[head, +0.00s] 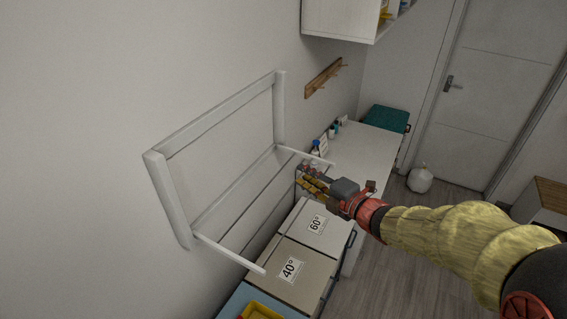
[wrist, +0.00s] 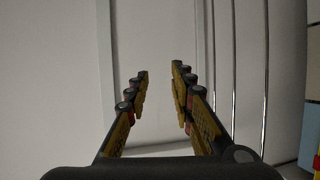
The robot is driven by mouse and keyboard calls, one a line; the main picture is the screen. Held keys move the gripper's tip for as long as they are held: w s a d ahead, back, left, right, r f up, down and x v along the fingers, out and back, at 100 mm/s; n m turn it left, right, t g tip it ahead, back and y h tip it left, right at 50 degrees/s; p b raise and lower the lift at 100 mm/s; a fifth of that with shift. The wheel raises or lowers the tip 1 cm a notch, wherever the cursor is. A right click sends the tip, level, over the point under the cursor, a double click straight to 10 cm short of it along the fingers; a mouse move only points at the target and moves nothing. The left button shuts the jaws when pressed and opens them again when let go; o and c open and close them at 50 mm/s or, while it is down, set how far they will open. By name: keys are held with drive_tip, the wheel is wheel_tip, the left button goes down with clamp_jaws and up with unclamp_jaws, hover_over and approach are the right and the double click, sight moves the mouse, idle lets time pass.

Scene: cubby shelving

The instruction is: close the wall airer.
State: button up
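The wall airer (head: 163,190) is a white frame on the left wall in the head view. Its lower part stands folded out from the wall, with a near side arm (head: 228,252) and a far side arm (head: 318,160), and thin rods between them. My gripper (head: 303,176) is just below the far side arm in the picture; I cannot tell whether it touches it. In the wrist view my gripper (wrist: 160,72) is open, with nothing between its fingers. Upright thin rods (wrist: 234,80) show right of the fingers, with pale surface behind.
Laundry bins marked 60° (head: 325,240) and 40° (head: 305,262) stand below the airer. A white counter (head: 365,155) with bottles (head: 316,147) lies beyond. A wooden hook rail (head: 322,78) and a wall cabinet (head: 340,18) are above. Open floor (head: 420,240) is at the right.

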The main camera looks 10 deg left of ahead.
drive_tip(key=shift+s+d+r, duration=0.1)
drive_tip(key=shift+s+d, duration=0.3)
drive_tip(key=shift+d, duration=0.05)
drive_tip(key=shift+c, duration=1.2)
